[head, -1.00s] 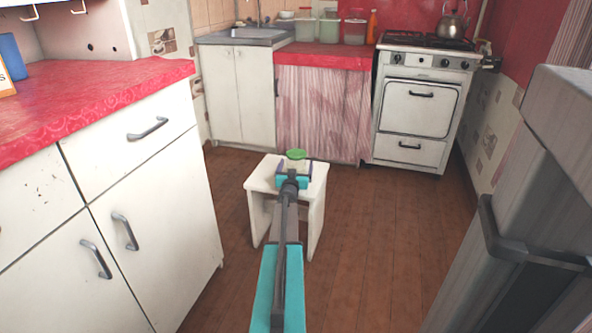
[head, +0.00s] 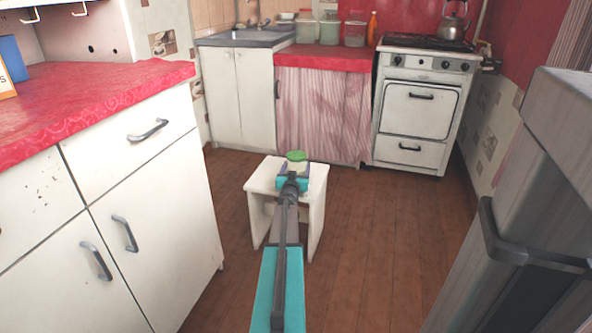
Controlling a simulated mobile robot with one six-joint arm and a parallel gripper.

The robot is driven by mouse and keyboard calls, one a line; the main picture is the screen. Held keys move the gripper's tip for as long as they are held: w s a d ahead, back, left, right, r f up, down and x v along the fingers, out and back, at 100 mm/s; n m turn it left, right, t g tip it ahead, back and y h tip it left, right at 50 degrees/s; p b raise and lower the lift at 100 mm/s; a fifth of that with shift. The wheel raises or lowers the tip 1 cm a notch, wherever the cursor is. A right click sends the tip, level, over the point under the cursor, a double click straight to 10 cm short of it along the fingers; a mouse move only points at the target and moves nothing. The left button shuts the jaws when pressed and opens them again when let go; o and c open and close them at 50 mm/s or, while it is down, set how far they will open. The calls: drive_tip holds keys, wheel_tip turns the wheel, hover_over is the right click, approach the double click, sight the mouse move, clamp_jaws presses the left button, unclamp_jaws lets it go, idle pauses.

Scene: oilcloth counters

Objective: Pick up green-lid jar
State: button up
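The green-lid jar (head: 296,156) is at the white stool's far side, straight ahead in the head view. Its green lid looks slightly tilted. The fingers look closed in against the jar's sides. The lower part of the jar is hidden behind my gripper, so I cannot tell whether it touches the stool.
The white stool (head: 262,181) stands on open brown floor. White cabinets with a red counter (head: 100,90) are on the left. A white stove (head: 418,110) with a kettle (head: 453,22) is at the back right. A grey appliance (head: 530,200) is close on the right.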

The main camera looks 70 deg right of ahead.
sight(297, 159)
drive_tip(key=shift+r, duration=0.1)
drive_tip(key=shift+r+p, duration=1.05)
drive_tip(key=shift+r, duration=0.65)
drive_tip(key=shift+s+a+r, duration=0.15)
drive_tip(key=shift+a, duration=0.05)
drive_tip(key=s+a+p, duration=0.1)
drive_tip(key=s+a, duration=0.3)
drive_tip(key=a, duration=0.2)
drive_tip(key=s+a+r+p, duration=0.1)
drive_tip(key=s+a, duration=0.3)
drive_tip(key=a, duration=0.3)
drive_tip(key=shift+a+p, duration=0.15)
drive_tip(key=shift+p, duration=0.25)
drive_tip(key=shift+s+r, duration=0.1)
drive_tip(key=shift+s, duration=0.05)
